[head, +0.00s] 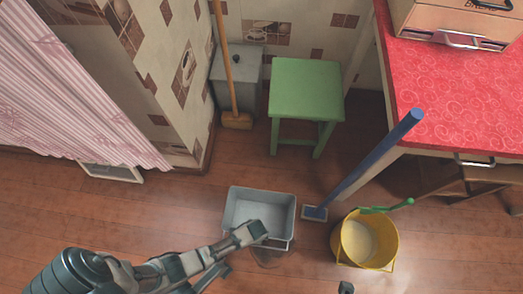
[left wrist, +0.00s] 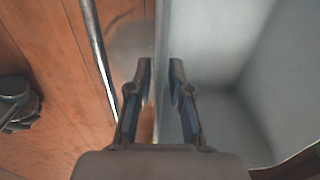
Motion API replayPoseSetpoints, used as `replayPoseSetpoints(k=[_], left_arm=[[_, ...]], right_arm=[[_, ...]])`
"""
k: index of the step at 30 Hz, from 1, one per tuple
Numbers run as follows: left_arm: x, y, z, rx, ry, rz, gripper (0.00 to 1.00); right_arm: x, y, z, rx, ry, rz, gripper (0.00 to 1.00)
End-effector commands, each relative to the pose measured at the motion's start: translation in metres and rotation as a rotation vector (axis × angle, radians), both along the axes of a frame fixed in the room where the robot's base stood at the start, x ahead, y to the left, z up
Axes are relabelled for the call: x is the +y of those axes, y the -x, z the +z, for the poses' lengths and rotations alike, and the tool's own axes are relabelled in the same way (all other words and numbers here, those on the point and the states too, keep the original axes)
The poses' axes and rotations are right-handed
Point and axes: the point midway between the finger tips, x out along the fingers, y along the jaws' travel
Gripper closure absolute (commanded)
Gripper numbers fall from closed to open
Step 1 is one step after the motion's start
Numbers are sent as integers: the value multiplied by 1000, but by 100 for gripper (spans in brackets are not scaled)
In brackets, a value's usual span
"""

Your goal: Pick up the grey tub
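The grey tub (head: 236,212) stands on the wooden floor, open side up, at the lower middle of the head view. Its grey wall and pale inside (left wrist: 215,60) fill the right of the left wrist view. A thin metal bar, apparently its handle (left wrist: 97,55), runs outside the wall. My left gripper (head: 262,229) is at the tub's near right rim. In the left wrist view my left gripper (left wrist: 162,72) has its fingers apart, one on either side of the wall, with a gap visible. A dark part at the head view's bottom edge may be my right gripper (head: 346,287); its fingers are unclear.
A yellow bucket (head: 388,245) with a green-handled item (head: 385,208) stands right of the tub. A blue-handled mop or brush (head: 365,160) leans on the red-topped table (head: 455,100). A green stool (head: 306,90) and a broom (head: 236,118) are behind. Floor left of the tub is clear.

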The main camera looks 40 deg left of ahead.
Motion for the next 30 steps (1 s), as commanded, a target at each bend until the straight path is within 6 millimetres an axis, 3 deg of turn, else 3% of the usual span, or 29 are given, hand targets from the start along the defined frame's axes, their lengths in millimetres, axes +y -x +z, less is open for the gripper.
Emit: replayPoseSetpoints(k=[1,3,20,23,30], left_arm=[[1,0,0,-1,1,0,88],[1,0,0,0,1,1,100],[1,0,2,3,1,2,100],[1,-1,10,1,1,1,100],[0,-4,41,-7,2,1,100]], right_arm=[[1,0,0,1,1,0,60],[2,-1,0,3,1,1,60],[2,-3,2,0,-2,2,60],[1,0,8,-7,-4,1,60],[-3,10,2,75,2,-1,60]])
